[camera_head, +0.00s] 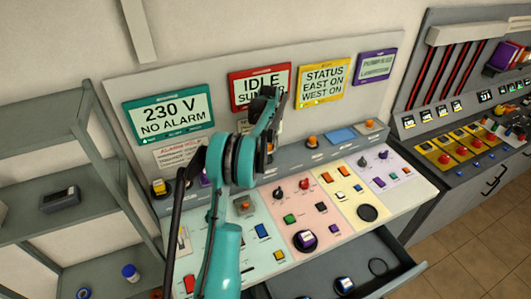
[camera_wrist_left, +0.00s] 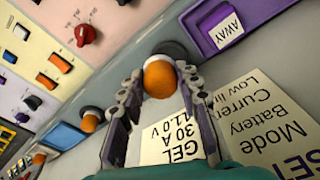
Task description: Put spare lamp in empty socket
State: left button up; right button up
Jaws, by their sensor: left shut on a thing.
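An orange lamp (camera_wrist_left: 158,78) sits between the fingertips of my left gripper (camera_wrist_left: 154,84) in the left wrist view. A dark round collar (camera_wrist_left: 176,50) shows right behind the lamp, at the sloped grey ledge; I cannot tell whether the lamp is seated in it. In the head view my left gripper (camera_head: 270,115) is over the back ledge of the console, in front of the red IDLE sign (camera_head: 250,78), and hides the lamp. Other orange lamps (camera_head: 313,141) (camera_head: 370,122) stand along the ledge to the right. My right gripper is not in view.
The console's coloured panels (camera_head: 305,187) carry knobs and buttons. A grey shelf rack (camera_head: 35,217) stands at the left. A purple AWAY switch (camera_wrist_left: 222,27) is close to the fingers.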

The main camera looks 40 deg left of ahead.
aim_at(266, 158)
pick_arm(q)
jog(key=shift+w+a, duration=0.25)
jog(key=shift+a, duration=0.2)
jog(key=shift+w+a, duration=0.2)
jog(key=shift+a, duration=0.25)
notch_tip(266, 158, down, 2)
jog(key=shift+w+a+f, duration=0.15)
jog(key=shift+f, duration=0.85)
jog(key=f, duration=0.3)
jog(key=shift+w+a+f, duration=0.1)
jog(key=shift+w+a, duration=0.1)
jog(key=shift+a, duration=0.15)
jog(key=shift+s, duration=0.1)
